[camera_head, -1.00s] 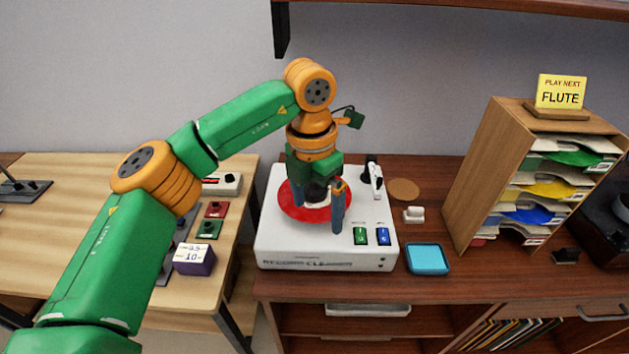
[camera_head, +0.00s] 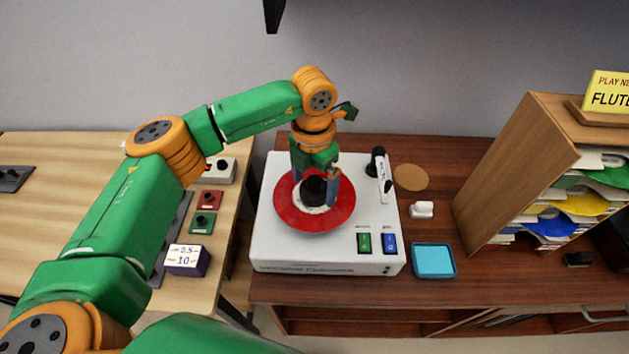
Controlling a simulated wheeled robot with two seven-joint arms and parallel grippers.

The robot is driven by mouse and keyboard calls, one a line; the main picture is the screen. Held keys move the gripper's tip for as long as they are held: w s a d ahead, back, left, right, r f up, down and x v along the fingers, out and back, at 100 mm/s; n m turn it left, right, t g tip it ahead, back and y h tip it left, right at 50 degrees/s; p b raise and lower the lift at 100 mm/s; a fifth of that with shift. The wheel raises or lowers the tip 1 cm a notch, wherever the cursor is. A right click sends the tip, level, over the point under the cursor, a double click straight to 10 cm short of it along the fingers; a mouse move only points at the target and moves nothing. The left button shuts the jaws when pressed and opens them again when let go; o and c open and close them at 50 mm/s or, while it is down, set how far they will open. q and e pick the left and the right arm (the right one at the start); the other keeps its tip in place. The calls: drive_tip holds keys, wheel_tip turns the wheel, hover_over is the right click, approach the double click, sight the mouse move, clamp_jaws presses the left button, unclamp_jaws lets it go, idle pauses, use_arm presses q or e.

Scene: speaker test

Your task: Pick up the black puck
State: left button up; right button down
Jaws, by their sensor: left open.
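The black puck (camera_head: 313,189) stands on the pale centre of a red disc (camera_head: 292,215), which lies on the white record cleaner (camera_head: 275,252). My left gripper (camera_head: 315,196) points down over the disc, with its blue fingers apart on either side of the puck. I cannot tell whether the fingers touch it. The gripper body hides part of the far side of the disc. My right gripper is not in view.
The cleaner has a green button (camera_head: 364,243), a blue button (camera_head: 390,243) and a black-and-white arm (camera_head: 381,170). To its right lie a cork disc (camera_head: 411,177), a white object (camera_head: 422,210) and a blue tray (camera_head: 433,261). A wooden sorter (camera_head: 510,165) stands further right.

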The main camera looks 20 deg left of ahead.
use_arm(q)
drive_tip(key=shift+w+f, duration=0.15)
drive_tip(key=c, duration=1.5)
